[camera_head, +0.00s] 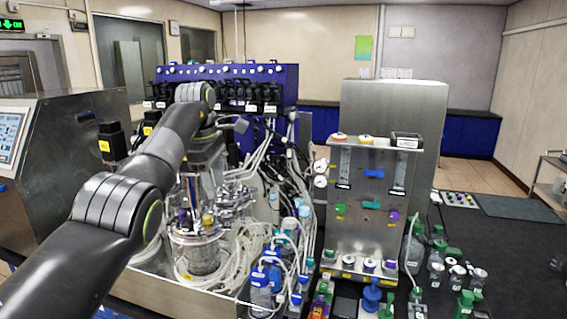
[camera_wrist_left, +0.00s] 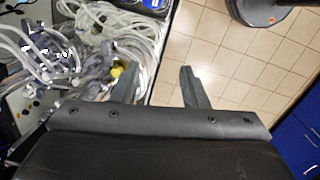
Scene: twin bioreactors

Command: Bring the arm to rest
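My left arm (camera_head: 120,205) comes in from the lower left of the head view and reaches up over the glass bioreactor vessel (camera_head: 196,250). Its gripper (camera_head: 240,124) is small and partly hidden at the end of the arm, above the tubing. In the left wrist view the two dark fingers of the left gripper (camera_wrist_left: 158,84) stand apart with nothing between them. Pale floor tiles and the edge of the bench show beyond the fingers. My right gripper is in neither view.
White tubing (camera_head: 250,260) and blue-capped bottles crowd the bench beside the vessel. A metal panel unit (camera_head: 385,175) with coloured valves stands to the right. A blue pump rack (camera_head: 280,85) is behind the arm.

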